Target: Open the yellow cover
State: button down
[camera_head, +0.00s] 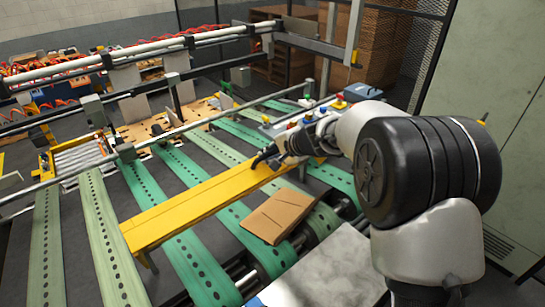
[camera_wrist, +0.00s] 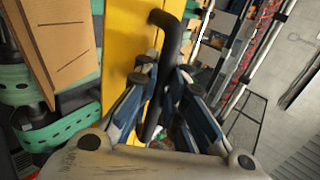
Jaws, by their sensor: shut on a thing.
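The yellow cover (camera_head: 190,207) is a long bar lying across the green belts in the head view. It also shows at the upper middle of the wrist view (camera_wrist: 118,45). A black curved handle (camera_wrist: 172,28) stands at the cover's edge, and its dark shape shows at the cover's far right part in the head view (camera_head: 264,155). My gripper (camera_wrist: 165,82) has its fingers on both sides of the handle's bar and is shut on it. In the head view my gripper (camera_head: 284,148) partly hides the cover's right end.
A brown cardboard blank (camera_head: 277,215) lies on the belts in front of the cover. Perforated green belts (camera_head: 110,240) run under it. Metal rails (camera_head: 150,140) cross behind. A grey plate (camera_head: 325,275) is at the front, and a pale cabinet (camera_head: 490,80) stands at the right.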

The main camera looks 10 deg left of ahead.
jog(key=shift+w+r, duration=0.15)
jog(key=shift+r, duration=0.1)
jog(key=c, duration=2)
grip_release()
jog(key=shift+o, duration=1.2)
jog(key=shift+s+d, duration=0.1)
jog(key=shift+s, duration=0.15)
jog(key=shift+o, duration=0.6)
jog(key=shift+w+f, duration=0.1)
jog(key=v, duration=1.2)
jog(key=s+d+f+n+h+b, duration=0.2)
jog(key=s+d+f+b, duration=0.5)
jog(key=s, duration=0.5)
jog(key=s+d+f+n+g+h+b, duration=0.1)
jog(key=s+d+f+n+h+b, duration=0.2)
jog(key=s+d+f+b, duration=0.4)
jog(key=s+d+f+n+h+b, duration=0.2)
jog(key=s+d+f+b, duration=0.6)
jog(key=s+f+b, duration=0.5)
jog(key=s+f, duration=0.1)
jog(key=s, duration=0.3)
jog(key=shift+f+n+h+b, duration=0.15)
jog(key=shift+n+h+b, duration=0.15)
jog(key=shift+h, duration=0.1)
